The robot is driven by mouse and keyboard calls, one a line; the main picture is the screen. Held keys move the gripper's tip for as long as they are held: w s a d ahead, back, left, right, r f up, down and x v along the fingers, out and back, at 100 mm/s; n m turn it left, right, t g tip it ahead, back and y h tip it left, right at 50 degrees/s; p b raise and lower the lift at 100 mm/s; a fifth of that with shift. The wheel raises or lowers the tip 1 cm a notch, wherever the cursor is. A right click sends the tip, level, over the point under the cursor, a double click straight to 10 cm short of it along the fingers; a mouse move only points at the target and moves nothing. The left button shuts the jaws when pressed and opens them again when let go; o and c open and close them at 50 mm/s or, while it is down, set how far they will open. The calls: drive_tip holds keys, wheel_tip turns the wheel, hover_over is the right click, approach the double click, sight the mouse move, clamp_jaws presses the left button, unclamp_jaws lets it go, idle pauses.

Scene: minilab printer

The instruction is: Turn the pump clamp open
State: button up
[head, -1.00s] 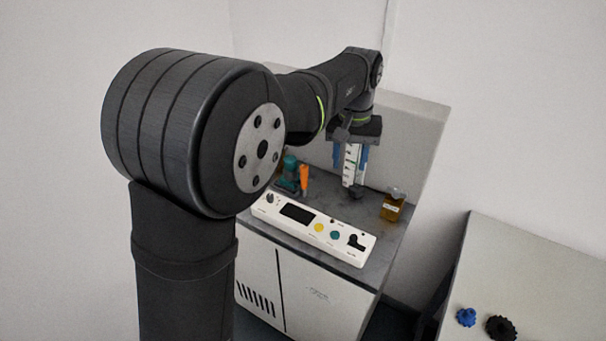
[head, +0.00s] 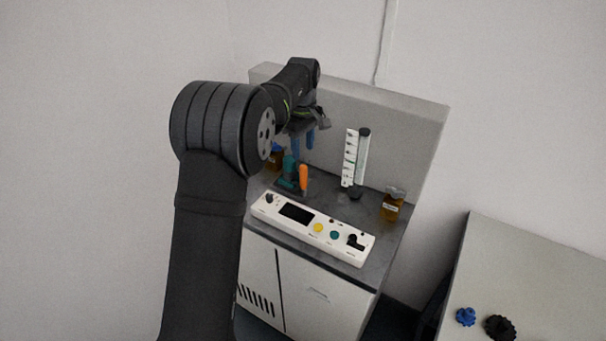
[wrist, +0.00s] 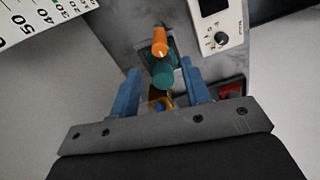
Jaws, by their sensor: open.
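The pump (head: 289,170) is teal and stands at the back left of the grey bench top. Its orange clamp lever (head: 304,178) stands upright at the pump's right side. In the wrist view the orange lever (wrist: 160,45) and the teal pump body (wrist: 163,74) lie ahead of the fingers, about midway between them. My gripper (head: 303,146) is above the pump, its blue fingers pointing down. In the wrist view my gripper (wrist: 165,85) is open and empty, with both fingers apart from the lever.
An amber bottle (head: 393,206) stands at the bench's right, another (head: 275,157) behind the pump. A white scale with a tube (head: 357,160) stands at the back. The control panel (head: 313,228) runs along the front. Bare bench top lies between pump and scale.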

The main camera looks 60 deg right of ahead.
sight(303, 166)
wheel_tip(303, 166, down, 10)
drive_tip(key=shift+f, duration=0.25)
clamp_jaws()
